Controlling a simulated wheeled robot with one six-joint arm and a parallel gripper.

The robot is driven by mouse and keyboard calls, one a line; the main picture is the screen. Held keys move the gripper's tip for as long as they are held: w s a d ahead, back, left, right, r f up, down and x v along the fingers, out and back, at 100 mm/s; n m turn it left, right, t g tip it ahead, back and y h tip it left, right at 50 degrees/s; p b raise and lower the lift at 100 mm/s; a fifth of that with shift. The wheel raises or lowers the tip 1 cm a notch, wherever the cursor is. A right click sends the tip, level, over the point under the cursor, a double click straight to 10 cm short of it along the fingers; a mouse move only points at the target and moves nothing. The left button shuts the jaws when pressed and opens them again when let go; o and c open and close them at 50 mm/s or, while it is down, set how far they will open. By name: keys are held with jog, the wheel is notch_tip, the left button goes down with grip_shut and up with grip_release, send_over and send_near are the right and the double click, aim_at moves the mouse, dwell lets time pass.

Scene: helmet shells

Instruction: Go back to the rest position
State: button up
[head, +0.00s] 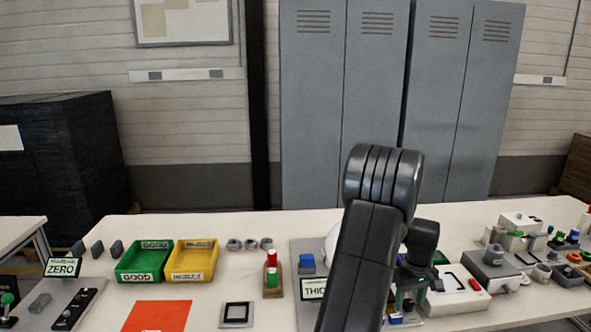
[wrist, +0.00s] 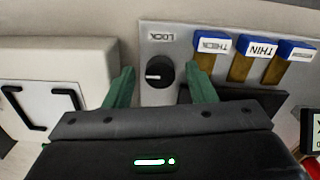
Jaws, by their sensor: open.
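My gripper (wrist: 162,88) is open in the wrist view, its two green fingers apart. Between and just beyond them is a black round knob (wrist: 158,72) on a grey panel (wrist: 185,50) marked LOCK. I see no contact with the knob, though depth is hard to judge. In the head view my black arm rises in front of the table, and my gripper (head: 406,300) hangs low behind it, partly hidden. A white rounded shell (head: 331,243) is mostly hidden behind the arm.
Blue-topped blocks (wrist: 211,45) labelled THICK and THIN stand beside the knob. A white box with a black handle (head: 458,290) is right of the gripper. Green (head: 143,262) and yellow (head: 192,261) bins and a red sheet (head: 157,316) lie left. Lockers (head: 340,100) stand behind.

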notch_tip(320, 180, up, 14)
notch_tip(320, 180, down, 14)
jog(key=shift+r, duration=0.1)
jog(key=m, duration=0.5)
jog(key=shift+m, duration=0.4)
dwell(0.4)
dwell(0.4)
